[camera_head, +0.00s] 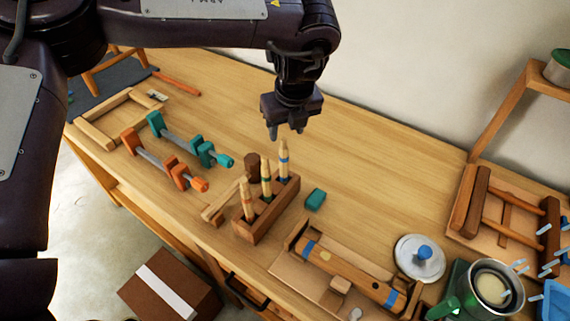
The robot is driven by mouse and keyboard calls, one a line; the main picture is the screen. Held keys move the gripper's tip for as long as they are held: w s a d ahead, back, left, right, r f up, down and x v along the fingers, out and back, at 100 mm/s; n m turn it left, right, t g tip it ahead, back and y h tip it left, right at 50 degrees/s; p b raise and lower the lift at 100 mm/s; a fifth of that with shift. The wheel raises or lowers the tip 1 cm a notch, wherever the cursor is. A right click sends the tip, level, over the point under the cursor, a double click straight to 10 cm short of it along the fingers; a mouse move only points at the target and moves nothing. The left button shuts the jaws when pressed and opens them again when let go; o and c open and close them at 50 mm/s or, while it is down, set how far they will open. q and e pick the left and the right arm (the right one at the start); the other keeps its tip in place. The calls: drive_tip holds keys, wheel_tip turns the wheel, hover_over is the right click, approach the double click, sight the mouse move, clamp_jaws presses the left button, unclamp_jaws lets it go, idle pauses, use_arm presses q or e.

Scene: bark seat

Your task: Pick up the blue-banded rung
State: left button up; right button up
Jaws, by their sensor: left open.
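The blue-banded rung (284,172) stands upright in the far right slot of a brown wooden rack (270,215). It is pale wood with a blue band near its upper part. Two more pale rungs stand in the same rack: a green-banded rung (266,183) in the middle and an orange-banded rung (247,202) at the near left. My left gripper (286,131) points down just above the blue-banded rung's tip, open and empty; a small gap seems to separate them. My right gripper is not in view.
Behind the rack stands a brown cylinder (253,166); a green block (315,199) lies to its right. Teal (180,135) and orange (160,165) clamps lie left. A blue-banded wooden jig (345,267), metal lid (419,258) and pot (492,287) are right. The table's back middle is clear.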

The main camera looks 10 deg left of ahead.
sight(283, 146)
use_arm(q)
drive_tip(key=shift+w+a+f, duration=0.1)
drive_tip(key=shift+a+f, duration=0.1)
drive_tip(key=shift+f, duration=0.15)
drive_tip(key=shift+p+x, duration=0.5)
drive_tip(key=shift+x, duration=0.4)
drive_tip(key=p+x, duration=0.1)
drive_tip(key=x, duration=0.1)
drive_tip(key=s+p+x, duration=0.1)
drive_tip(key=x, duration=0.1)
drive_tip(key=shift+d+f, duration=0.1)
drive_tip(key=shift+f, duration=0.15)
drive_tip(key=shift+w+f+p, duration=0.25)
drive_tip(key=shift+f+p, duration=0.05)
drive_tip(key=shift+f, duration=0.35)
clamp_jaws()
drive_tip(key=shift+r, duration=0.1)
